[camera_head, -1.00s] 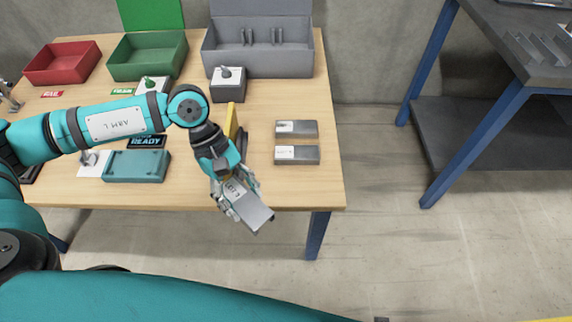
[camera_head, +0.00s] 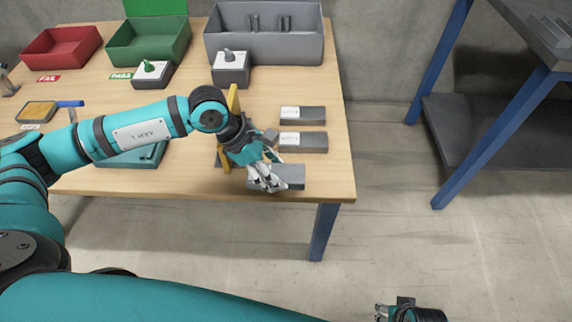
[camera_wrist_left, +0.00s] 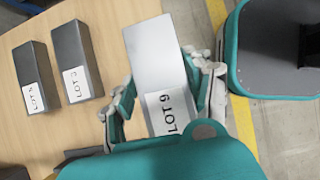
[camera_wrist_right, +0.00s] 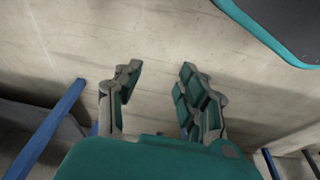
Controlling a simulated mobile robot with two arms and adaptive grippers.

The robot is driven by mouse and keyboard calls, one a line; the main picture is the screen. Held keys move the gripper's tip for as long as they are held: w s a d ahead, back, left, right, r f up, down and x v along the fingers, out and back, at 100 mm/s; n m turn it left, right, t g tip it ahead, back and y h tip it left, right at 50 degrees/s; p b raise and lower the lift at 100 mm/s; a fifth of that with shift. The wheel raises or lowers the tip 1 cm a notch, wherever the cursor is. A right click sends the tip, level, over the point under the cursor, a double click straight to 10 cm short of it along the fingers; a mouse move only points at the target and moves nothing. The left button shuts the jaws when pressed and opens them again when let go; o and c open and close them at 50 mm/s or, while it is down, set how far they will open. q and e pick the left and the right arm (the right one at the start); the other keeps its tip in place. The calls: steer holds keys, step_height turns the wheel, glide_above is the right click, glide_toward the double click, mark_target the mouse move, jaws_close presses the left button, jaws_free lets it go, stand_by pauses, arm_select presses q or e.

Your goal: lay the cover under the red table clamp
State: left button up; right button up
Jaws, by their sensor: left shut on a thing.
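My left gripper (camera_head: 268,182) is shut on a flat grey block (camera_head: 291,174) with a white label reading LOT 9. In the left wrist view the block (camera_wrist_left: 155,55) lies between the fingers, over the front edge of the table; I cannot tell whether it touches the tabletop. No thing that I can name as the cover shows apart from such blocks. No red table clamp is in view. My right gripper (camera_wrist_right: 153,95) is open and empty over the floor. It shows only in part at the bottom right of the head view.
Two similar labelled blocks (camera_head: 303,115) (camera_head: 303,142) lie on the wooden table (camera_head: 190,187). Red (camera_head: 62,47), green (camera_head: 150,42) and grey (camera_head: 265,48) bins stand at the back. A teal box (camera_head: 135,156) is partly behind my left arm. Floor is free right of the table.

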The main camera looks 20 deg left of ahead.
mark_target(285, 167)
arm_select(q)
steer(key=w, duration=0.2)
steer(key=w+d, duration=0.1)
steer(key=w, duration=0.1)
steer(key=shift+w+d+f, duration=0.2)
steer(key=shift+w, duration=0.05)
step_height(285, 167, down, 3)
steer(key=shift+s+b, duration=0.1)
steer(key=shift+b, duration=0.2)
steer(key=shift+f, duration=0.2)
arm_select(e)
steer(key=shift+w+v, duration=0.25)
steer(key=shift+v, duration=0.85)
arm_select(q)
steer(key=shift+f, duration=0.1)
steer(key=o, duration=1.4)
arm_select(e)
steer(key=shift+w+r, duration=0.1)
steer(key=shift+r, duration=0.25)
arm_select(q)
steer(key=shift+o, duration=0.2)
